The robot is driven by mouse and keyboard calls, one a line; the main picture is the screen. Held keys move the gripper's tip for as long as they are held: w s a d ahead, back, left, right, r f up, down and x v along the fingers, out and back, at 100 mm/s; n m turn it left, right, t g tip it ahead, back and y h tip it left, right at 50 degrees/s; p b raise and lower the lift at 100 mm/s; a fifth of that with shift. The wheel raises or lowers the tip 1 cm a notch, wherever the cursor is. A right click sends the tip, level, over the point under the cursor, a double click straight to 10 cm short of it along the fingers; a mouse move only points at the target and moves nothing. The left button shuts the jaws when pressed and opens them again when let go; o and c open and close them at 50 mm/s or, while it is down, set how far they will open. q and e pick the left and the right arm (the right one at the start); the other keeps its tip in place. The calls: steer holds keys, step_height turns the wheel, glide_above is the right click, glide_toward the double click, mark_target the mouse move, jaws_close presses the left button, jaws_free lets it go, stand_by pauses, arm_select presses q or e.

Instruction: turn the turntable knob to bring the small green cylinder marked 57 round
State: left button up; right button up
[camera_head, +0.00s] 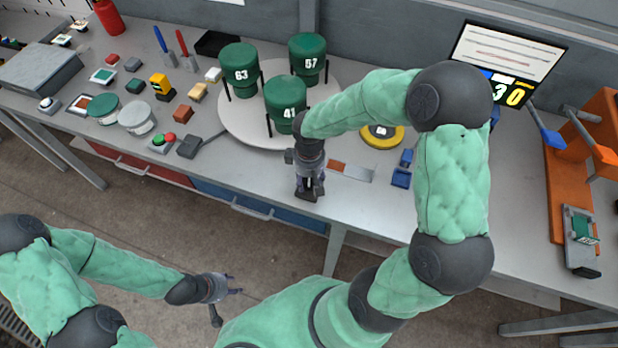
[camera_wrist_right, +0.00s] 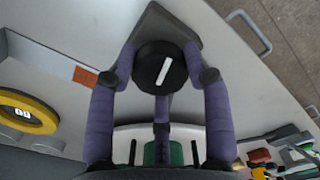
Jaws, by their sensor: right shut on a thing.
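The turntable (camera_head: 240,128) is a pale round disc at the back middle of the table. Three green cylinders stand upright on it: 63 (camera_head: 240,68) at left, 57 (camera_head: 308,55) at back right and 41 (camera_head: 284,100) in front. My right gripper (camera_head: 309,192) is at the table's front edge, in front of the turntable. In the right wrist view its purple fingers are closed around the black knob (camera_wrist_right: 160,68), which has a white line across its top. My left gripper (camera_head: 234,284) is open and empty, off the table's front edge.
A yellow ring (camera_head: 383,140) lies right of the turntable, beside my right arm. Small blocks, a green-and-red button box (camera_head: 162,142) and round discs (camera_head: 136,116) lie on the left. A screen (camera_head: 505,60) and an orange stand (camera_head: 572,180) are at right.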

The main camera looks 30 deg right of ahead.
stand_by(0.9)
steer(key=o, duration=1.2)
steer(key=shift+c, duration=0.2)
steer(key=shift+r, duration=0.1)
step_height(320, 180, up, 12)
